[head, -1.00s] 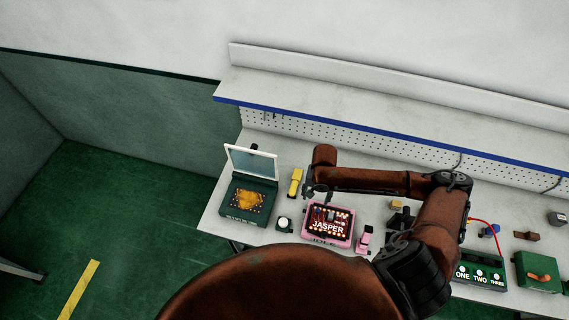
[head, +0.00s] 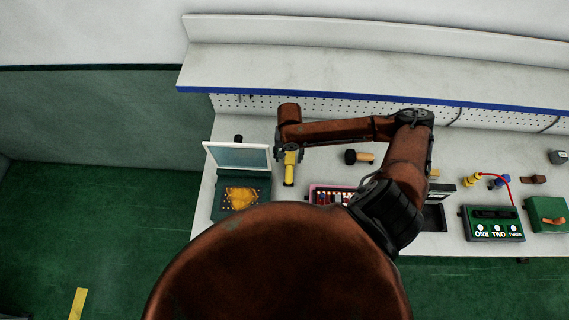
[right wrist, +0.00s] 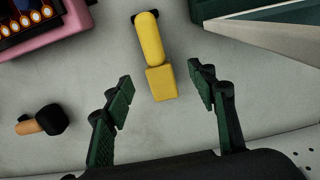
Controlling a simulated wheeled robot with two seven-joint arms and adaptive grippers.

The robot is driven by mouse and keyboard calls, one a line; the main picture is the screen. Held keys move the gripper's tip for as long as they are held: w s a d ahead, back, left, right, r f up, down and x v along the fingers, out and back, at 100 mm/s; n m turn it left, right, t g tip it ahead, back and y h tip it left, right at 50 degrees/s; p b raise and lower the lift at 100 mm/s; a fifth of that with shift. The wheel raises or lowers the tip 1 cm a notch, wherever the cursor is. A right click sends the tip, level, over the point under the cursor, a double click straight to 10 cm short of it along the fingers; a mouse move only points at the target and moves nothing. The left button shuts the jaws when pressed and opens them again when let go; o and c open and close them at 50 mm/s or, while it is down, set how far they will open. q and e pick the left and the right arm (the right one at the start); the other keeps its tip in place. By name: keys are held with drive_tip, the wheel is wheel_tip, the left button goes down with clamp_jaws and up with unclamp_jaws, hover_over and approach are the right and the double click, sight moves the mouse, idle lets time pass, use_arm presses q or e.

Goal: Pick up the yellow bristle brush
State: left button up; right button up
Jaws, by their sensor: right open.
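The yellow bristle brush (head: 289,170) lies on the bench just right of the green box with the open lid. In the right wrist view its yellow handle and block (right wrist: 151,42) point in between my fingers. My right gripper (head: 291,150) is over the block end of the brush and partly covers it in the head view. In the right wrist view the right gripper (right wrist: 160,84) is open, one finger on each side of the block, with gaps on both sides. Whether the fingertips are down at bench height I cannot tell. My left gripper is not in view.
The green box (head: 217,207) with its raised lid (head: 237,156) stands close left of the brush. A pink-framed panel (right wrist: 52,36) is on its other side. A black and wooden tool (head: 358,157) lies farther right. A shelf (head: 370,75) overhangs the bench behind.

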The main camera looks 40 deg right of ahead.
sight(290, 164)
drive_tip(key=f, duration=0.8)
drive_tip(key=shift+d, duration=0.3)
drive_tip(key=shift+c, duration=0.4)
drive_tip(key=c, duration=1.2)
drive_tip(key=shift+r, duration=0.55)
drive_tip(key=s+d+r, duration=0.1)
drive_tip(key=s+r, duration=0.3)
drive_tip(key=s+d+r, duration=0.2)
drive_tip(key=s+r, duration=0.2)
drive_tip(key=s, duration=0.1)
drive_tip(key=s+d+r, duration=0.1)
drive_tip(key=s+r, duration=0.3)
drive_tip(key=shift+s+d, duration=0.2)
drive_tip(key=shift+d, duration=0.1)
